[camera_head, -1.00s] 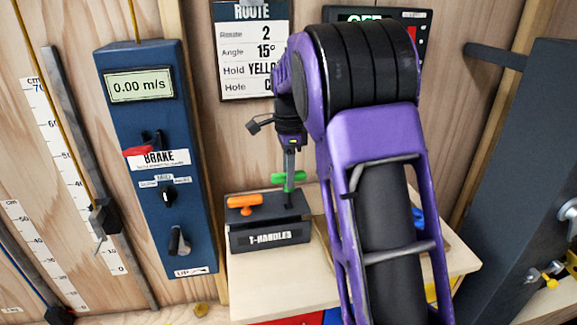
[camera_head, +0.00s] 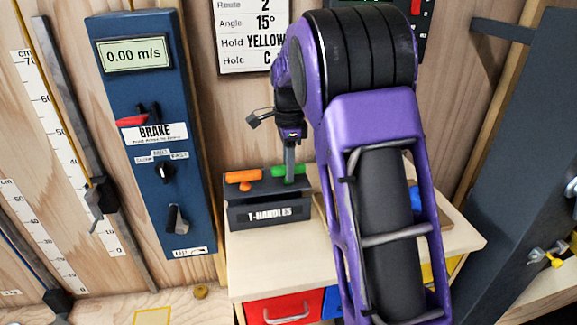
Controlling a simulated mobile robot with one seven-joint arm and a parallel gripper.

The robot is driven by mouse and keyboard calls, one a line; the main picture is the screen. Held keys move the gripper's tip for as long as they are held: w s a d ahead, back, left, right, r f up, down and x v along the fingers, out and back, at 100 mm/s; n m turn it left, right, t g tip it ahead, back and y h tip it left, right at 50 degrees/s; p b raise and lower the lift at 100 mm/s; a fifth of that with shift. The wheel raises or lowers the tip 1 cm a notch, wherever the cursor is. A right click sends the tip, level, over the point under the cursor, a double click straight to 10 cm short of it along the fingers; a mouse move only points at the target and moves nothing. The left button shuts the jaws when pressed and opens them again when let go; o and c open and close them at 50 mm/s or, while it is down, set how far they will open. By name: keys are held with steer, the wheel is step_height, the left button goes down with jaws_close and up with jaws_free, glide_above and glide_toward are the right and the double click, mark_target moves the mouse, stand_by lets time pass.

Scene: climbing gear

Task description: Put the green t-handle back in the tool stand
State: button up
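The green t-handle (camera_head: 299,169) is at the top of the dark tool stand (camera_head: 236,215), at its right end. Its crossbar is about level with the orange t-handle (camera_head: 243,177) to its left. Its shaft does not show now, so it seems to be down in the stand; how deep it sits is hidden. My gripper (camera_head: 289,174) points down at the green t-handle, with a grey finger across the middle of its crossbar. It appears shut on it, though the far finger is hidden.
The stand is on a small wooden bench top (camera_head: 268,268) above a red drawer (camera_head: 283,308). A blue brake panel (camera_head: 152,90) is on the wall to the left. My arm hides much of the bench's right side.

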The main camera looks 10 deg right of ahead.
steer(key=o, duration=0.5)
steer(key=shift+r, duration=0.1)
